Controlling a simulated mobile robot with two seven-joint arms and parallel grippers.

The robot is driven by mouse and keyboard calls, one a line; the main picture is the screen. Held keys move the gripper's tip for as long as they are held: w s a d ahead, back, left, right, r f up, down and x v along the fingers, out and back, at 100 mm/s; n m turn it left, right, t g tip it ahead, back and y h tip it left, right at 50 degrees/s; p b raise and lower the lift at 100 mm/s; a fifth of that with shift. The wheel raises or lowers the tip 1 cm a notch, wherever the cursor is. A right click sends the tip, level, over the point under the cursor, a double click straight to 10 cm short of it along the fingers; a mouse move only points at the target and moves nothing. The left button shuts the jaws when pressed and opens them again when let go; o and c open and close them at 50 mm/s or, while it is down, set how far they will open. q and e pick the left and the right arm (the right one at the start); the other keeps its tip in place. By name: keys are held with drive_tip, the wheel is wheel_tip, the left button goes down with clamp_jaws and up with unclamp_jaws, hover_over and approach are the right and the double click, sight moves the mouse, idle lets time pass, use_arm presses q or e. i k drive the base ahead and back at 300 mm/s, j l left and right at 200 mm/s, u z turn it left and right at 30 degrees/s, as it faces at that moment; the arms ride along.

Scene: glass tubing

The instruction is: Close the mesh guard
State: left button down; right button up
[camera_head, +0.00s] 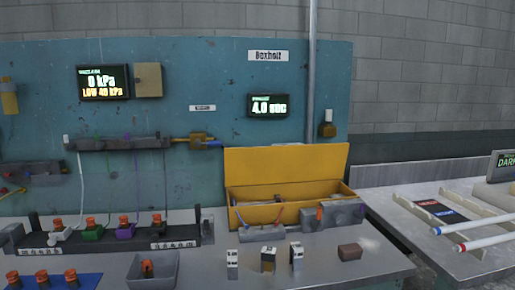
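A yellow box (245,214) stands at the back right of the workbench. Its broad yellow panel (285,163) is tilted up along the back, so the box is open at the top. I see no clear mesh on this panel and cannot tell whether it is the mesh guard. Red and grey lines run inside the box, and a grey fitting (338,213) is at its front right. Neither of my grippers is in view.
Several fittings with orange tops stand in a dark rack (110,238) at the left. Another table (390,178) with tubes is at the right.

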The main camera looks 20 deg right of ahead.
sight(298, 162)
drive_tip(key=k+z, duration=0.1)
drive_tip(key=z, duration=0.6)
drive_tip(key=k+z, duration=0.15)
drive_tip(key=z, duration=0.25)
